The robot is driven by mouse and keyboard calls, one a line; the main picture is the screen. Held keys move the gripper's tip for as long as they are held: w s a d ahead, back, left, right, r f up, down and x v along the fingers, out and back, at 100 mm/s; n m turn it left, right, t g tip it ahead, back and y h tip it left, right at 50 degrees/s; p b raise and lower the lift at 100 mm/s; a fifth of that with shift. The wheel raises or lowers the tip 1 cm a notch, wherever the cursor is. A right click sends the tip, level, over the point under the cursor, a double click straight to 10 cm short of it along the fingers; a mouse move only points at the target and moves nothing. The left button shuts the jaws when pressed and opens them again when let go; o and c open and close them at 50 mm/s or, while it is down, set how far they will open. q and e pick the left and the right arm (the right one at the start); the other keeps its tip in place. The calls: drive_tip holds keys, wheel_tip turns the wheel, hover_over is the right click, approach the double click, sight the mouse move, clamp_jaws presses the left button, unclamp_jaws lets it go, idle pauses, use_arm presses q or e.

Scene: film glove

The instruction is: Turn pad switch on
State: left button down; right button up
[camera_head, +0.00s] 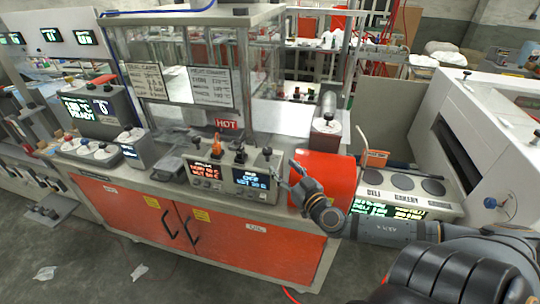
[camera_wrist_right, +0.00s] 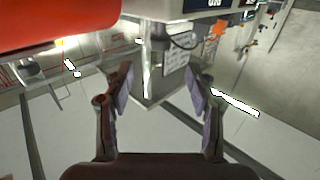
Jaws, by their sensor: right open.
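A grey control box (camera_head: 250,181) with a blue-lit display stands on the front of the counter; its small text is hard to read, so I cannot be sure it is the pad one. Black-knobbed levers (camera_head: 240,154) stand on top of it. A similar box (camera_head: 204,173) with a red-lit display sits beside it on the left, with an orange lever (camera_head: 217,147) behind. My right gripper (camera_head: 287,175) is just right of the blue-display box. In the right wrist view its fingers (camera_wrist_right: 160,88) are apart with nothing between them. The left gripper is not in view.
A red rounded cover (camera_head: 327,178) is close beside my right gripper. Behind the boxes is a clear-walled enclosure with a HOT sign (camera_head: 227,124). A panel with round dark discs (camera_head: 403,182) lies to the right. The floor in front of the orange cabinet (camera_head: 245,240) is mostly clear.

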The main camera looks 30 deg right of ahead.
sight(270, 153)
drive_tip(key=w, duration=0.1)
drive_tip(key=w+b, duration=0.2)
drive_tip(key=shift+w+d+f, duration=0.2)
drive_tip(key=shift+w+f, duration=0.1)
drive_tip(key=shift+w, duration=0.05)
drive_tip(key=w, duration=0.4)
drive_tip(key=shift+d+r+p, duration=0.2)
drive_tip(key=shift+r+p, duration=0.1)
drive_tip(key=shift+r, duration=0.1)
drive_tip(key=shift+w, duration=0.6)
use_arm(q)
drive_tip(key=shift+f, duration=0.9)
use_arm(e)
drive_tip(key=shift+w+f, duration=0.2)
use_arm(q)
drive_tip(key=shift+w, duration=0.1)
use_arm(e)
drive_tip(key=c, duration=1.2)
